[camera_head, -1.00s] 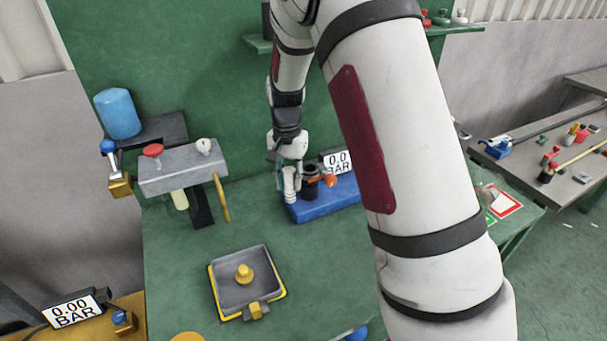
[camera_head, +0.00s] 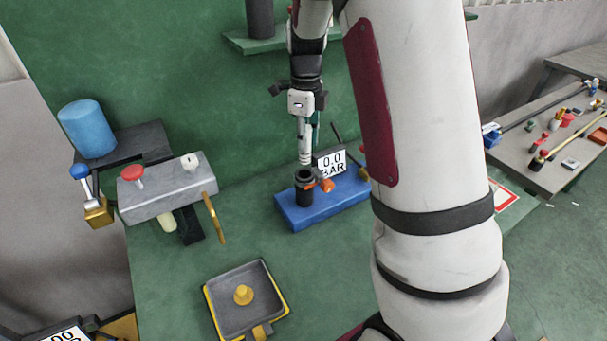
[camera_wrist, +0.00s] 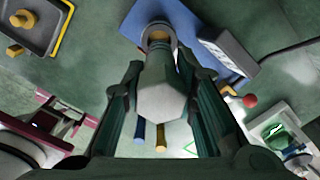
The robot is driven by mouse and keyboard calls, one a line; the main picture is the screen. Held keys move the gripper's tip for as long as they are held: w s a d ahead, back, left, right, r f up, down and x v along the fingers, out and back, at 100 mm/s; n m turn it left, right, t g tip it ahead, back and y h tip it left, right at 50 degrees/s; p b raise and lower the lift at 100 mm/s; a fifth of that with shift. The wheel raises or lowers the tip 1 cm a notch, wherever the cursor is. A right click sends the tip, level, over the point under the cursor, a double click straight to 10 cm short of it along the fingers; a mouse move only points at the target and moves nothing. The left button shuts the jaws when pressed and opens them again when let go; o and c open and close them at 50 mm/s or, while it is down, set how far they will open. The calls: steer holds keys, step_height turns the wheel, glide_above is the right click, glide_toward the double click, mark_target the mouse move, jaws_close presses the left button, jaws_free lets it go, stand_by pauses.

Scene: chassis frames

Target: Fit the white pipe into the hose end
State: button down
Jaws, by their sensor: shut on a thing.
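The white pipe (camera_head: 304,142) hangs upright below my gripper (camera_head: 303,112). My gripper is shut on its upper part. In the wrist view the pipe (camera_wrist: 160,98) is between the fingers, its hexagonal near end facing the camera. The black hose end (camera_head: 304,190) stands upright on a blue base (camera_head: 340,205). The pipe's lower tip appears just above the hose mouth, with a small gap in the head view. In the wrist view the tip overlaps the round mouth of the hose end (camera_wrist: 149,27), so exact alignment is hard to tell.
A grey valve block (camera_head: 165,188) is on the left. A grey-and-yellow tray (camera_head: 265,312) lies in front. Green bench surface is clear between them.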

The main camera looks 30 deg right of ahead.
mark_target(306, 171)
step_height(306, 171, down, 8)
steer(key=shift+f+p, duration=0.15)
steer(key=shift+p, duration=0.55)
steer(key=shift+f, duration=0.35)
steer(key=shift+s+f, duration=0.2)
steer(key=shift+f, duration=0.2)
steer(key=c, duration=1.6)
jaws_free()
steer(key=o, duration=0.3)
steer(key=shift+f, duration=0.1)
steer(key=shift+w, duration=0.1)
